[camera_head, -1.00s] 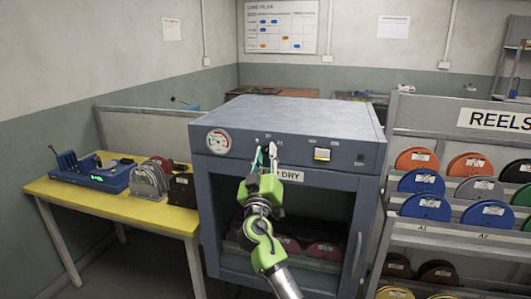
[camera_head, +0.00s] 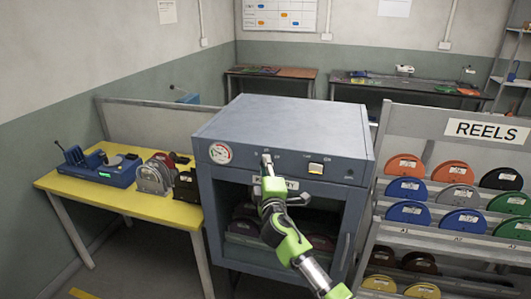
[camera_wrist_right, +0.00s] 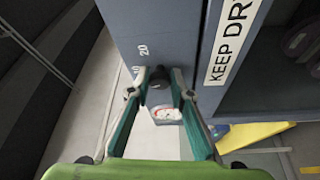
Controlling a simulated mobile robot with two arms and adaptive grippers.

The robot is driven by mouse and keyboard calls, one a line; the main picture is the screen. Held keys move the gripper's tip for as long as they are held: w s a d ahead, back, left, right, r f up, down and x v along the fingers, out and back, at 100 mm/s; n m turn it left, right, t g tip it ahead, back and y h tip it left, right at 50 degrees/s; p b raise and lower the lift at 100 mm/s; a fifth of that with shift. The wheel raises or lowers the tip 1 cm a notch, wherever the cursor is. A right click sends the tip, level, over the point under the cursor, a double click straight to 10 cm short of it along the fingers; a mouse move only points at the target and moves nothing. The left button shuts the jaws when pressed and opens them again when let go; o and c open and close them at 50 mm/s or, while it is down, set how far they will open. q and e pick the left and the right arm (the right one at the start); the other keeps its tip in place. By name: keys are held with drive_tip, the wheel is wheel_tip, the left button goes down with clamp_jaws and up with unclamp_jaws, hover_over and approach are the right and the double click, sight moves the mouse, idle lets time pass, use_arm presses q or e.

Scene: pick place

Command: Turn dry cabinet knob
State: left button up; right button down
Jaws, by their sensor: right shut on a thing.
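The blue-grey dry cabinet (camera_head: 285,115) stands in the middle of the head view, with a control panel along its top front. The fingers mostly hide the knob in the head view. Numbers are printed beside the knob. My left gripper is in neither view.
A yellow table (camera_head: 135,205) with a blue device (camera_head: 104,167) and several reels stands left of the cabinet. A rack of coloured reels (camera_head: 478,152) stands close on the right. The cabinet's glass door, with its handle (camera_head: 344,253), is closed.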

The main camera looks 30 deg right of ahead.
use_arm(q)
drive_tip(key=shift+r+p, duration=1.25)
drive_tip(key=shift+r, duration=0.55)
use_arm(e)
drive_tip(key=shift+r+n+g+y, duration=0.15)
drive_tip(key=shift+n+g, duration=0.4)
drive_tip(key=shift+n, duration=0.6)
drive_tip(key=shift+f+n+g+y, duration=0.1)
drive_tip(key=shift+n+g, duration=0.4)
drive_tip(key=shift+n, duration=0.7)
drive_tip(key=shift+r+n+g+y, duration=0.15)
drive_tip(key=shift+n+g, duration=0.4)
drive_tip(key=shift+n, duration=0.6)
drive_tip(key=shift+f, duration=0.1)
drive_tip(key=c, duration=1.8)
unclamp_jaws()
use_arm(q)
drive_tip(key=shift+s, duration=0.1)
